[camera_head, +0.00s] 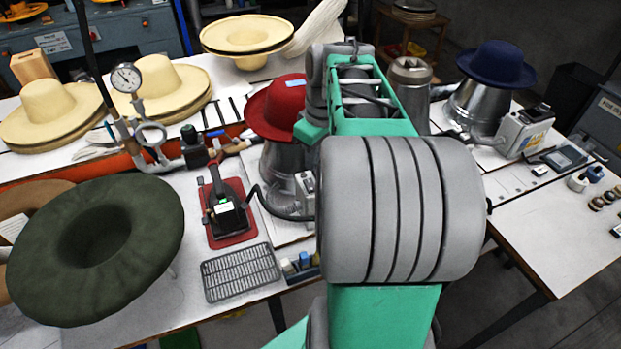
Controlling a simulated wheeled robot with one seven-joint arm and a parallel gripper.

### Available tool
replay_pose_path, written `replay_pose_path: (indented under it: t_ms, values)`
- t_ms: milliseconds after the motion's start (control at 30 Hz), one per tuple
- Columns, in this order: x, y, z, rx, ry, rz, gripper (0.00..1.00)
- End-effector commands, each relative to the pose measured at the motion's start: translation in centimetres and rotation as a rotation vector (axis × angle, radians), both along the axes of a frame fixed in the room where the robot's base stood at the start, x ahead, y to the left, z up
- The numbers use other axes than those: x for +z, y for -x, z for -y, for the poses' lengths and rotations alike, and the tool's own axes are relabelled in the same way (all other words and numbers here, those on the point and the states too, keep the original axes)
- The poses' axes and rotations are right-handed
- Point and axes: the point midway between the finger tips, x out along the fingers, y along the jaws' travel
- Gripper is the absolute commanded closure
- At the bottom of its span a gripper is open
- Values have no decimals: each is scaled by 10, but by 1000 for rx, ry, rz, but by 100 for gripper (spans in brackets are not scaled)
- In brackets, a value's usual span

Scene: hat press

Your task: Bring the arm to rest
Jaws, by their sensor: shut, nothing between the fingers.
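My arm (400,210), green with grey joint covers, rises from the bottom edge through the middle of the head view. Its large ribbed grey joint is nearest to the camera. A green link runs from there up and away over the work table (560,235). The far end of the arm is hidden behind its own links, and I cannot make out my gripper or its fingers. The arm overlaps the red hat (273,108) in the picture, and whether they are close in depth I cannot tell.
A dark green hat (160,235) is at front left, near a red pad with a black iron (228,212) and a metal grid (240,272). Cream hats (60,105) stand behind. A blue hat (497,62) sits on a metal form at right. The right table corner is mostly clear.

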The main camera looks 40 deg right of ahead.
Motion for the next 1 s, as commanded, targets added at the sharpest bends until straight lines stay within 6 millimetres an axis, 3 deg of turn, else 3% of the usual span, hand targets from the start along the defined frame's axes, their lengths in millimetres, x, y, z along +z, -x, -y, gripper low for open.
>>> replay_pose_path:
  t_ms: [367,533,567,633,733,867,1000]
  values:
    - [0,0,0,-12,-3,-1,100]
    - [0,-8,6,-212,-15,27,100]
    - [-5,-7,7,-283,-22,28,100]
    - [-36,10,4,-475,-51,-9,100]
    - [-57,37,-3,-662,-56,-27,100]
    - [-68,61,-32,-753,-35,-20,100]
    - [-68,77,-85,-657,-1,23,100]
